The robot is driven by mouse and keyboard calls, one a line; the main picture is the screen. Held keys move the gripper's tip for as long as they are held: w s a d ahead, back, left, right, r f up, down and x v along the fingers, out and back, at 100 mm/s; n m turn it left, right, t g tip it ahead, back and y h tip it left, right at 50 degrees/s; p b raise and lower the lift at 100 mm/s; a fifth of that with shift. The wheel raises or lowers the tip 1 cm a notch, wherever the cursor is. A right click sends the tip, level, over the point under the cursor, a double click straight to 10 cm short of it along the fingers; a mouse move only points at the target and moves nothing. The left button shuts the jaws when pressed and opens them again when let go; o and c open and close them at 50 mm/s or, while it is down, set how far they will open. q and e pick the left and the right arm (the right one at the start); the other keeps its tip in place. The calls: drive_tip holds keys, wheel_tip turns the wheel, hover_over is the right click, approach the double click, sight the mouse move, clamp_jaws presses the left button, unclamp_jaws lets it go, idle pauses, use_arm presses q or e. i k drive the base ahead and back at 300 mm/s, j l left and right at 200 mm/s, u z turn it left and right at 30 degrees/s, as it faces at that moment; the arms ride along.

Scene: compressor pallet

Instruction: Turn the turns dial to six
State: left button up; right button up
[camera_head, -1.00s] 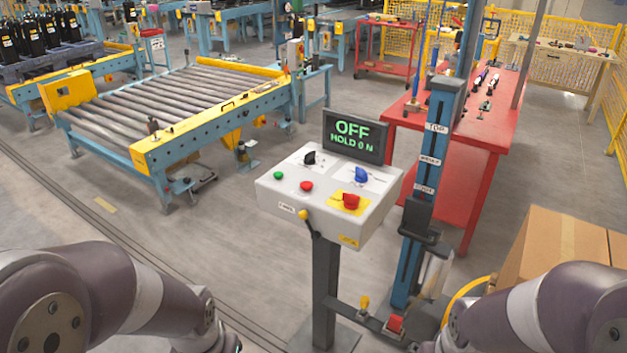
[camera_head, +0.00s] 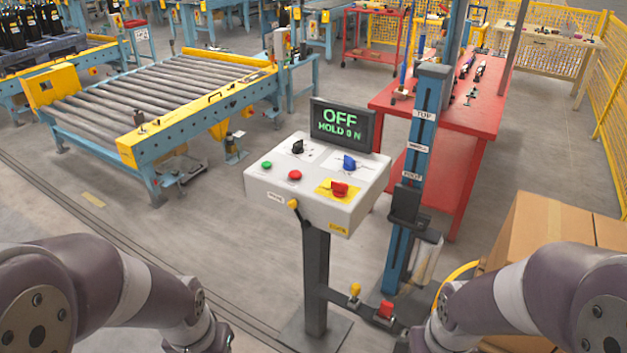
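A pale grey control box (camera_head: 290,196) stands on a dark post in the middle of the head view. Its top carries a black knob (camera_head: 298,146), a blue knob (camera_head: 349,162), a green button (camera_head: 266,165), a red button (camera_head: 295,175) and a larger red button (camera_head: 339,189) on a yellow plate. I cannot read the dial markings, so I cannot tell which knob is the turns dial. The screen (camera_head: 342,124) behind reads "OFF" and "HOLD 0 N". My forearms show at the lower left and lower right; both grippers are outside the picture.
A blue column (camera_head: 421,130) with labels such as "TOP" stands right of the box. A red table (camera_head: 455,110), cardboard box (camera_head: 548,235) and roller conveyor (camera_head: 165,90) stand around. Floor left of the post is clear.

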sight(297, 148)
drive_tip(key=i+j+z, duration=0.2)
drive_tip(key=j, duration=0.15)
drive_tip(key=i+j+z, duration=0.2)
drive_tip(key=j, duration=0.2)
drive_tip(key=i+j+z, duration=0.15)
drive_tip(key=j, duration=0.25)
drive_tip(key=i+j+z, duration=0.2)
drive_tip(key=j, duration=0.2)
drive_tip(key=j+z, duration=0.2)
drive_tip(key=j, duration=0.25)
